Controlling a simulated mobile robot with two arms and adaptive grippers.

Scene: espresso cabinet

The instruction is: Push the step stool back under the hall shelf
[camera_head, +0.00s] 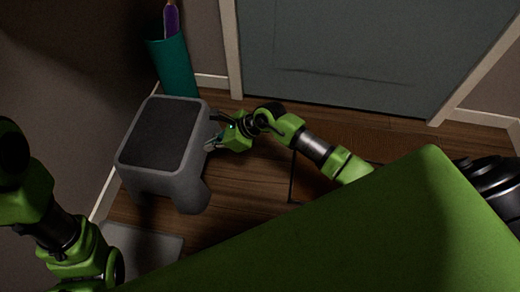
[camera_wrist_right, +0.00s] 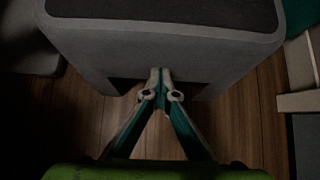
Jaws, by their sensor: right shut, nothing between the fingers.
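The grey step stool (camera_head: 190,180) with a dark top pad stands upright on the wooden floor, left of centre in the head view. Its near side (camera_wrist_right: 150,52) fills the upper part of the right wrist view. My right gripper (camera_head: 212,137) is at the stool's right side, low and facing it. Its fingers (camera_wrist_right: 160,75) are together and empty, overlapping the stool's side panel in the wrist view; I cannot tell if they touch it. Part of my left arm shows at the left, but its gripper is out of frame. I cannot make out the hall shelf.
A teal umbrella stand (camera_head: 174,68) with a purple item in it stands against the wall behind the stool. A grey door (camera_head: 340,50) is at the back, with a brown mat (camera_head: 312,178) before it. A flat grey slab (camera_head: 145,246) lies in front of the stool.

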